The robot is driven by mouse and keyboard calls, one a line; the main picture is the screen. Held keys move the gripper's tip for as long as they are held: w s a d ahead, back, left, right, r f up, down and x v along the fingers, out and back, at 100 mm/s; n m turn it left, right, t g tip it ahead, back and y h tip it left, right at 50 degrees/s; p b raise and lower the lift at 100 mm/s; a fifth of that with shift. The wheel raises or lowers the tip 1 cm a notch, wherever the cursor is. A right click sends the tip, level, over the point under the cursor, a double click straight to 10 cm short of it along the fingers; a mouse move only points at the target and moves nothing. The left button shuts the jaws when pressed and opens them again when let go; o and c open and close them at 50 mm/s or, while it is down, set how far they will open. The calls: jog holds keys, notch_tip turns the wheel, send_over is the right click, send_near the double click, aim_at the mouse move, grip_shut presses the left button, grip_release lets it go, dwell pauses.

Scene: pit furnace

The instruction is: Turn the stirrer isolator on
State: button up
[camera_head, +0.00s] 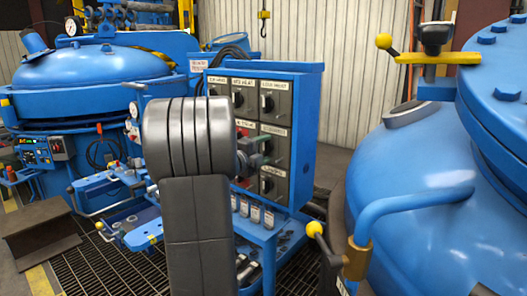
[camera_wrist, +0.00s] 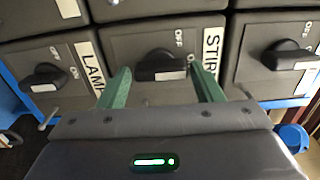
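The stirrer isolator (camera_wrist: 160,66) is a black rotary knob on a grey switch box. In the wrist view it sits between my two green fingertips, its handle lying across the picture. OFF and ON are printed at its right, beside a partly hidden label reading STIR. I cannot tell surely which mark the knob points to. My gripper (camera_wrist: 160,72) is open around the knob, with a visible gap at least on the left side. In the head view my gripper (camera_head: 262,152) is at the right column of the switch panel, and my arm hides part of it.
The lamp switch (camera_wrist: 45,77) is directly left in the wrist view, and another knob (camera_wrist: 288,56) is to the right. The blue switch cabinet (camera_head: 303,130) stands between a large blue vessel (camera_head: 430,160) on the right and another vessel (camera_head: 95,65) at the back left.

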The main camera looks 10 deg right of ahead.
jog(key=shift+o, duration=0.8)
jog(key=v, duration=1.3)
jog(key=shift+s+a, duration=0.25)
jog(key=shift+a, duration=0.05)
jog(key=x, duration=1.4)
jog(key=shift+a, duration=0.15)
